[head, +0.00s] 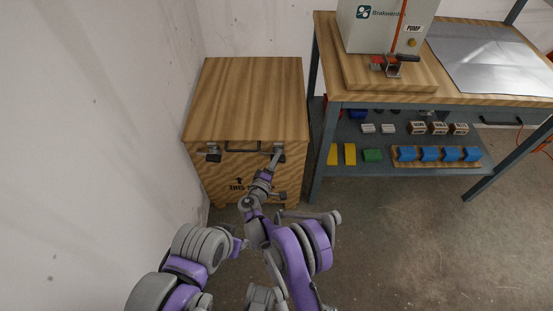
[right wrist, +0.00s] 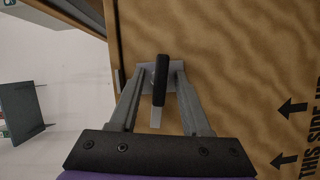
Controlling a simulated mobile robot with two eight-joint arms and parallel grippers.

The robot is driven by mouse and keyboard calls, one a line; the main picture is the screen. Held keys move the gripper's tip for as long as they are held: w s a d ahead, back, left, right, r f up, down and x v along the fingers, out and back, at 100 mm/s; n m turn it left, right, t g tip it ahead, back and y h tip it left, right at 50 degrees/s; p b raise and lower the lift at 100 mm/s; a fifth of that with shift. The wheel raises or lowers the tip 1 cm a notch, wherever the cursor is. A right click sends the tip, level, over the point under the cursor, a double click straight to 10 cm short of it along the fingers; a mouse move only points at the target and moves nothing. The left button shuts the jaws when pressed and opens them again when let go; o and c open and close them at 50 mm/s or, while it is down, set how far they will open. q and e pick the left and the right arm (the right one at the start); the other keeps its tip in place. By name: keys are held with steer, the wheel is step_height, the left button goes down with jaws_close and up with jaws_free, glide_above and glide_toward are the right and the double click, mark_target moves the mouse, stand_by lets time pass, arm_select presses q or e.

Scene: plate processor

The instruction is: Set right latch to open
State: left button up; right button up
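A wooden crate (head: 245,95) stands against the wall, with a left latch (head: 212,155) and a right latch (head: 281,157) on its front near the lid edge. My right gripper (head: 277,153) is at the right latch and partly hides it. In the right wrist view, the right latch (right wrist: 160,82) has a black-tipped lever on a grey plate. The lever lies between the two fingers of my right gripper (right wrist: 159,72), which are apart on either side of it. Contact with the lever cannot be told. My left arm is at the lower left; its gripper does not show.
A handle (head: 242,147) sits between the latches. A workbench (head: 450,98) stands close to the crate's right, with a machine (head: 375,25) on top and coloured parts on its lower shelf (head: 400,168). The wall (head: 110,110) is close on the left. Floor at right (head: 430,245) is clear.

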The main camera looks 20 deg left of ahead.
steer(key=s, duration=0.7)
steer(key=shift+s+a+r+p, duration=0.2)
steer(key=shift+s+a+p, duration=0.05)
steer(key=shift+a+p, duration=0.15)
